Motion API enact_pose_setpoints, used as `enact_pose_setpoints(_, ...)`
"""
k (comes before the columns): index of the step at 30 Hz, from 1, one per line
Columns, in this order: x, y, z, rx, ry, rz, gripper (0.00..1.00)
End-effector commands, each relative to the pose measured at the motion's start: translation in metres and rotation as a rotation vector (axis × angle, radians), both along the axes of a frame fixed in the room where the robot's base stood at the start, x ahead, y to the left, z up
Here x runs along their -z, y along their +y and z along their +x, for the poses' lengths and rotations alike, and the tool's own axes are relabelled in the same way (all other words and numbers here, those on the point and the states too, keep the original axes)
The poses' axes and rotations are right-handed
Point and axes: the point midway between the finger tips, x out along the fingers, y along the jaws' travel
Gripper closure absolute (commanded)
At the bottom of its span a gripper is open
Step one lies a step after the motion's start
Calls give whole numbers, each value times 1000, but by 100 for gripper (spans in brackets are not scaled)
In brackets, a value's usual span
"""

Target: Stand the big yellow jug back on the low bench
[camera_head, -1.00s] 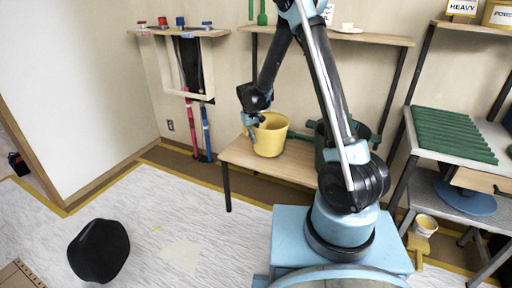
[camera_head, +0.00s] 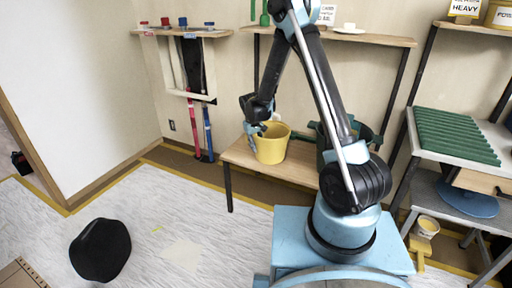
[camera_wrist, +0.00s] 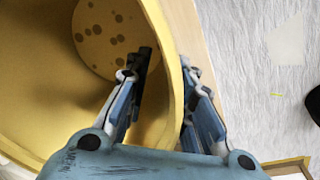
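The big yellow jug (camera_head: 272,147) is upright at the left part of the low bench (camera_head: 300,172). Its base is on or just above the bench top; I cannot tell which. My gripper (camera_head: 262,128) is at the jug's left rim. The jug's spotted inner floor shows there too. A strip of the bench (camera_wrist: 205,50) shows beyond the outer finger.
A dark green bin (camera_head: 325,150) stands on the bench right of the jug, partly behind my arm. A wall shelf (camera_head: 375,40) runs above. A pink pole (camera_head: 193,128) and a blue pole (camera_head: 207,133) stand left of the bench. A black seat (camera_head: 100,249) is on the floor.

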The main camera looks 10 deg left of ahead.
Motion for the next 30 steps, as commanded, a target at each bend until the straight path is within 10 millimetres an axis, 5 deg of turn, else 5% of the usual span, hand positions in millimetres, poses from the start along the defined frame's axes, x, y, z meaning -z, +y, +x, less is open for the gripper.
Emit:
enact_pose_setpoints(14,-12,1,-1,0,0,0,75)
enact_pose_setpoints(30,-94,11,-7,0,0,0,75)
